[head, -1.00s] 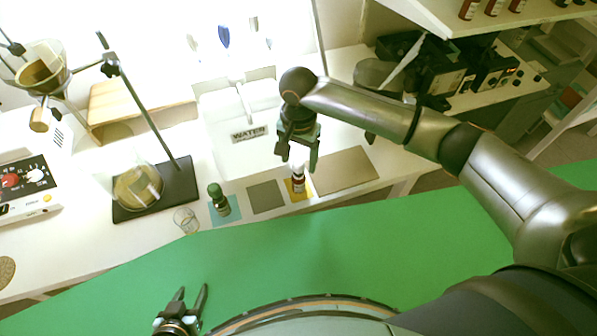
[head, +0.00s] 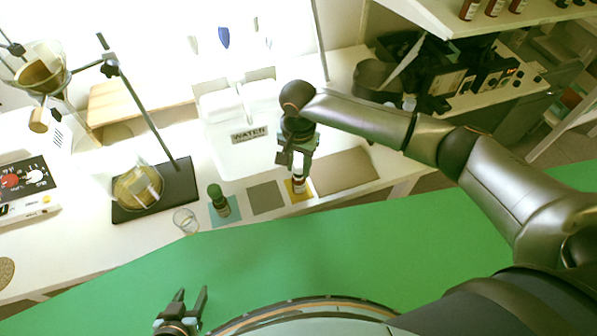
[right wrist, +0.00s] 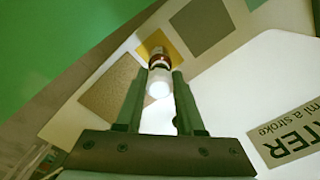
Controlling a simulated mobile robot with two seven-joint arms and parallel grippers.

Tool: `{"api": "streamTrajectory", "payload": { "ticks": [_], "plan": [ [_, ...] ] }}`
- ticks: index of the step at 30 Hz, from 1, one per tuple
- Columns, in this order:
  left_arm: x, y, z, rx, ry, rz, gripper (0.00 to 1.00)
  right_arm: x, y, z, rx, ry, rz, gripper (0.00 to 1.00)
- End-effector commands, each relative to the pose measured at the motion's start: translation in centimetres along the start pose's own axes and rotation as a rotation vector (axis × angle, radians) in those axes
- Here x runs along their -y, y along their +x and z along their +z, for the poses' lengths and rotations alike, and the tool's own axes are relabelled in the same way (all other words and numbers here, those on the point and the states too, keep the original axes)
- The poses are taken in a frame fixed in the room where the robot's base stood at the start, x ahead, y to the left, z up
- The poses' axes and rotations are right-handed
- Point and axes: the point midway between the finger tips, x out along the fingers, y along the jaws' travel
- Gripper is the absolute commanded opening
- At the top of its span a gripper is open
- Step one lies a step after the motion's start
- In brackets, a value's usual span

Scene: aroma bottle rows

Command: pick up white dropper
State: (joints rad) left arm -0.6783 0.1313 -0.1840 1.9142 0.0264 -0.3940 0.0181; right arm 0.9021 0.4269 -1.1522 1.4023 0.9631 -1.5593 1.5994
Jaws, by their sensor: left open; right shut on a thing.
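The small red-brown bottle (head: 299,187) with a white label stands at the yellow square (head: 307,194) on the white bench. Its white dropper top (right wrist: 159,88) shows between the fingers in the right wrist view. My right gripper (head: 299,170) reaches down over the bottle and is shut on the white dropper. In the head view the fingers mostly hide the dropper. I cannot tell whether it has lifted from the bottle. My left gripper (head: 190,302) is open and empty over the green area at the bottom left.
A green-capped bottle (head: 219,202) stands on a blue square left of a bare grey square (head: 265,197). A glass beaker (head: 186,221) is near the front edge. A white container labelled WATER (head: 228,155) stands behind. A brown mat (head: 343,170) lies clear at right.

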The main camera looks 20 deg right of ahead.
Motion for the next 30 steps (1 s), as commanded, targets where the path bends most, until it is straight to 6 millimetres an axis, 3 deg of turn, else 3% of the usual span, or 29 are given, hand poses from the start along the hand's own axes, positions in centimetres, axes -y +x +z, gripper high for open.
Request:
{"api": "streamTrajectory", "payload": {
  "ticks": [8,21,30],
  "plan": [
    [0.0,-0.1,-0.1,0.0,0.0,0.0,0.5,0.1,-1.4,-0.1,-0.001,0.001,-0.003,0.24],
    [0.0,-0.4,-0.4,0.001,0.0,0.0,0.5,0.1,-9.2,0.0,0.0,0.001,-0.002,0.24],
    [-0.1,-0.4,-0.4,0.001,0.0,0.0,0.5,0.0,-10.1,0.0,0.001,0.001,0.0,0.24]
  ]
}}
